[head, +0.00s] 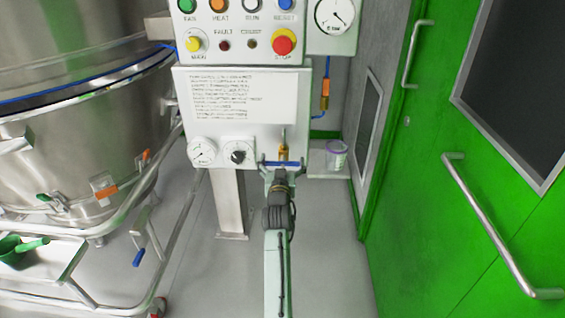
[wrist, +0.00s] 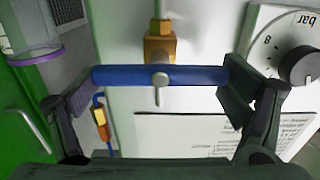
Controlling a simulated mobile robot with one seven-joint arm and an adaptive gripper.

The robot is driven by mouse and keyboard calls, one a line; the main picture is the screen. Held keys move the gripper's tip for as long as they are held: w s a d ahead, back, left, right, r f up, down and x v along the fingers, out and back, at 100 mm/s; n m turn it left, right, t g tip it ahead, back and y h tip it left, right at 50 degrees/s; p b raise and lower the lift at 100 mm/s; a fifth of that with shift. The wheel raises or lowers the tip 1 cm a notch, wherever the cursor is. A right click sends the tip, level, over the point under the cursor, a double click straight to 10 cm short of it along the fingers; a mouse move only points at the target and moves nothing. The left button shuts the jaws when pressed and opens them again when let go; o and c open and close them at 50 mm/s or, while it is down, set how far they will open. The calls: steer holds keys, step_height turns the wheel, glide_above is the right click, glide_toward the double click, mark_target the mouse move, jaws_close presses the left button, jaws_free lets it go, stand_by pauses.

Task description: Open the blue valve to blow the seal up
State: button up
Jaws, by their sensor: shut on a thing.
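The blue valve handle (head: 279,163) is a short bar on a brass valve body (head: 283,152) at the lower right of the control panel. In the wrist view the blue handle (wrist: 190,75) lies crosswise to the brass body (wrist: 160,48) and the line running into it. My gripper (head: 282,167) faces the panel with a finger at each end of the bar. In the wrist view my gripper (wrist: 160,82) is shut on the bar lengthwise, its pads at the two ends. The large steel vessel (head: 85,95) stands at the left, a blue seal line around it.
The control panel (head: 180,120) carries a printed notice (head: 237,95), a dial gauge (head: 202,151) and a black knob (head: 238,153) close left of the valve. A small shelf with a clear cup (head: 337,156) is at the right. A green door (head: 430,200) stands further right.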

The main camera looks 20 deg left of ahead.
steer(key=n, duration=0.5)
steer(key=shift+a+p, duration=0.1)
steer(key=shift+p, duration=0.2)
steer(key=n+p, duration=0.1)
steer(key=n, duration=0.3)
steer(key=shift+s+a+n, duration=0.1)
steer(key=shift+a+n, duration=0.05)
steer(key=shift+n, duration=0.15)
steer(key=n+p, duration=0.1)
steer(key=n, duration=0.1)
steer(key=n+p, duration=0.1)
steer(key=n, duration=0.1)
steer(key=shift+f+n, duration=0.2)
steer(key=shift+n, duration=0.1)
steer(key=shift+a+f+n+p, duration=0.15)
steer(key=shift+n+p, duration=0.75)
steer(key=shift+n, duration=0.9)
steer(key=shift+f, duration=0.1)
steer(key=o, duration=0.9)
